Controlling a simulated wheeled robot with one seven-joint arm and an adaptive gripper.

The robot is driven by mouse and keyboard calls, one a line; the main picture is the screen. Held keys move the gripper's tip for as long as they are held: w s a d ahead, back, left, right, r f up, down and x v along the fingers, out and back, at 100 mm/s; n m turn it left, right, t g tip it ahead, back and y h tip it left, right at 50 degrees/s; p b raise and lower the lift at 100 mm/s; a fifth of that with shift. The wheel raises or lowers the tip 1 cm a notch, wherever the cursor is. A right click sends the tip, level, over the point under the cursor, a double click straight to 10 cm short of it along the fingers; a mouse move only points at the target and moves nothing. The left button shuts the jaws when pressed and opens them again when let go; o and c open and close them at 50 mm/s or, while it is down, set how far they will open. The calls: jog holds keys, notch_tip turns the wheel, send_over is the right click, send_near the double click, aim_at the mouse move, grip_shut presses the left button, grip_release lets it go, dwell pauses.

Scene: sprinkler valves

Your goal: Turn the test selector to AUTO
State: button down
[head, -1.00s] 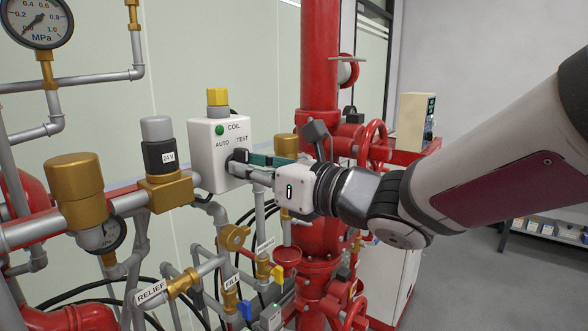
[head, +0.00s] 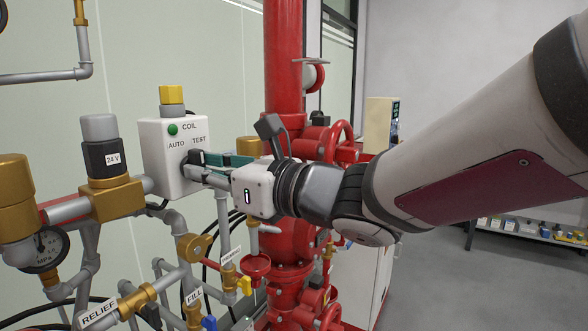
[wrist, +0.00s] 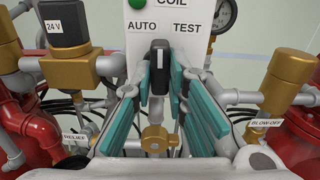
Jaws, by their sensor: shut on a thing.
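The white control box (head: 160,175) has a green lamp (head: 172,129) labelled COIL and the words AUTO, at left, and TEST, at right. Its black test selector (wrist: 158,72) sits below and between these words in the wrist view. The selector's white line stands nearly upright in that picture, and the knob is partly hidden by the fingers in the head view. My gripper (head: 198,167) is at the box front, its teal-padded fingers on either side of the selector and shut on it. It also shows in the wrist view (wrist: 157,84).
A 24 V solenoid (head: 107,158) on a brass valve stands left of the box. Pipes with RELIEF (head: 98,312) and FILL (head: 194,296) tags run below. A thick red riser (head: 284,60) and red handwheel (head: 340,140) stand behind my wrist. Grey floor is open at right.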

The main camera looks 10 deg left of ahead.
jog(key=shift+w+n+b, duration=0.1)
jog(key=shift+n+b, duration=2.2)
jog(key=shift+b, duration=1.85)
jog(key=c, duration=1.5)
grip_release()
jog(key=shift+o, duration=0.2)
jog(key=v, duration=0.6)
